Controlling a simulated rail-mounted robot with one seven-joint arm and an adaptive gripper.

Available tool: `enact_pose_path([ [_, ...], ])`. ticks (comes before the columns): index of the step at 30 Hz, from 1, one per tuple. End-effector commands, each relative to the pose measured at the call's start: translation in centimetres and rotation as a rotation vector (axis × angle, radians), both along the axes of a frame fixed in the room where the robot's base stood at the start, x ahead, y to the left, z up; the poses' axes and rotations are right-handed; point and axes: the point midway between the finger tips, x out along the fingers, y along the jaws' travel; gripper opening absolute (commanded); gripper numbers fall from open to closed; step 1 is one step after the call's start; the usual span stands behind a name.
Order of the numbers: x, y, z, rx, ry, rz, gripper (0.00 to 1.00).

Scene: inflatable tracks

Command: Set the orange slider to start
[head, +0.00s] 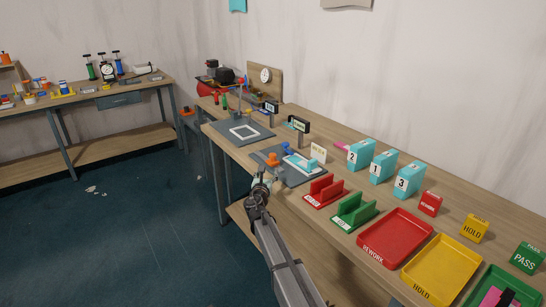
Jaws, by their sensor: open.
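A small orange piece (272,159), likely the orange slider, sits on a dark grey plate (296,178) on the long bench. A blue knob (287,147) and a light blue and white part (301,165) are beside it on the same plate. No start mark can be read at this size. My gripper (262,181) is at the plate's near left edge, just below the orange piece in the picture. It is open and seems to hold nothing. The fingertips are small, and I cannot tell whether they touch the plate.
Red (325,190) and green (354,212) slotted holders stand right of the plate, then red (395,238) and yellow (441,270) trays. Light blue numbered boxes (382,167) stand behind. Another grey plate with a white square frame (244,132) and an upright post lies to the left.

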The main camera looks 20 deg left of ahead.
Motion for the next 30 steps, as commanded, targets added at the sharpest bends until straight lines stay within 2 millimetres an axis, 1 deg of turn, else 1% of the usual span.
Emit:
enact_pose_path([
  [1, 1.2, 0.5, 0.1, 0.0, 0.0, 0.0, 0.62],
  [15, 10.2, 2.6, 0.2, 0.003, 0.002, -0.001, 0.62],
  [18, 11.8, 2.9, 0.1, 0.002, 0.001, -0.001, 0.62],
  [21, 13.0, 3.2, 0.1, 0.002, 0.001, 0.0, 0.62],
  [24, 13.6, 3.3, 0.0, 0.003, 0.002, 0.0, 0.62],
  [30, 13.9, 3.3, 0.0, 0.003, 0.002, 0.001, 0.62],
])
